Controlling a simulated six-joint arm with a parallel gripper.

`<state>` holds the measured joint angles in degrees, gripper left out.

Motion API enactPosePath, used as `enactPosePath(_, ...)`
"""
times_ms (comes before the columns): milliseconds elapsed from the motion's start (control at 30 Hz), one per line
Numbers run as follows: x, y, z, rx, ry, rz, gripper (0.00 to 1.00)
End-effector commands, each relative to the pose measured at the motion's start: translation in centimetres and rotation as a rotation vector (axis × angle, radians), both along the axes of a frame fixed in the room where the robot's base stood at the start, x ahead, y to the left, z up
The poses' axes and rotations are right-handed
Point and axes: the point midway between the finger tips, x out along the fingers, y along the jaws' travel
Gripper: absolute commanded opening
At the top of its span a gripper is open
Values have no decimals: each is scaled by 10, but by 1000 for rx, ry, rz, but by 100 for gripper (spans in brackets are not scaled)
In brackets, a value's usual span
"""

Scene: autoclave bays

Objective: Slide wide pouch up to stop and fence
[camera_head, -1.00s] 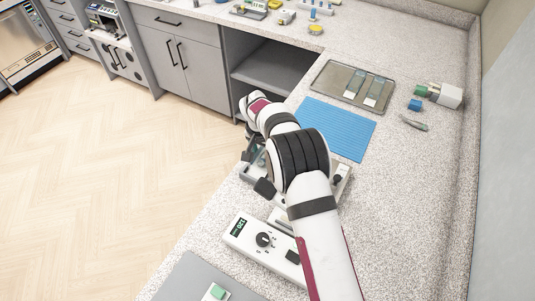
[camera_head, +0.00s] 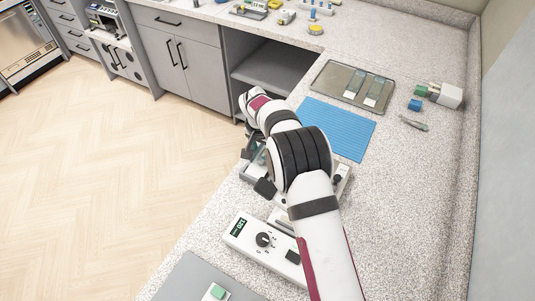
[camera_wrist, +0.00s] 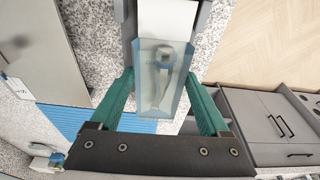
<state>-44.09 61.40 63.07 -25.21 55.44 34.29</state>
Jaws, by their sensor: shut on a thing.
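In the wrist view the wide pouch (camera_wrist: 152,112), clear bluish with a metal instrument inside, lies between the two green fingers of my gripper (camera_wrist: 160,80). My gripper is shut on it, one finger at each long side. The pouch's far end meets a white surface (camera_wrist: 168,18) flanked by grey upright parts (camera_wrist: 203,18). I cannot tell which part is the stop and which the fence, or whether the pouch touches them. In the head view my arm hides the pouch and most of the fixture (camera_head: 340,180) under it.
A sealer-like unit (camera_head: 262,240) with dial and green display stands in front of the fixture. A blue ribbed mat (camera_head: 338,128) and a metal tray (camera_head: 322,83) with two pouches lie beyond. Tweezers (camera_head: 413,123) and small blocks sit at right. The counter's left edge drops to the floor.

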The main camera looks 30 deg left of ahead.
Motion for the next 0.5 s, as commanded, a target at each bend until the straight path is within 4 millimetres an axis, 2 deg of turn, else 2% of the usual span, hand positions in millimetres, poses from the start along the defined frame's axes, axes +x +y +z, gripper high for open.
enactPosePath(500,0,0,22,0,0,-1,0)
